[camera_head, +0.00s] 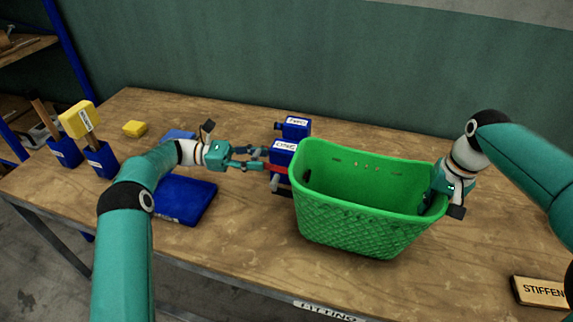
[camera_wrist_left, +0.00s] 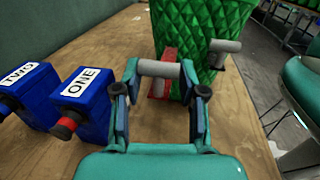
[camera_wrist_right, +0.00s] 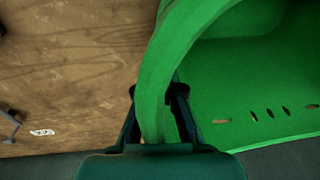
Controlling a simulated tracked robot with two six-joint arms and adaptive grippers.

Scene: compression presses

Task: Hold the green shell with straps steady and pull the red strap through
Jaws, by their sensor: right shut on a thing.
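The green shell (camera_head: 365,230) is a basket-like tub standing upright on the bench. My right gripper (camera_head: 440,200) is shut on the rim at its right end; the rim (camera_wrist_right: 155,100) passes between the fingers in the right wrist view. My left gripper (camera_head: 263,160) is open at the shell's left end. In the left wrist view a grey crossbar (camera_wrist_left: 158,68) lies between its fingertips, in front of the red strap (camera_wrist_left: 166,54). A second grey bar (camera_wrist_left: 225,46) sticks out to the right of it. Most of the strap is hidden.
Blue blocks labelled ONE (camera_head: 283,154) and TWO (camera_head: 295,130) stand just behind my left gripper. A blue flat box (camera_head: 185,200) and a yellow block (camera_head: 135,128) lie to the left. Blue holders (camera_head: 102,160) stand further left. A wooden sign (camera_head: 540,291) lies at front right.

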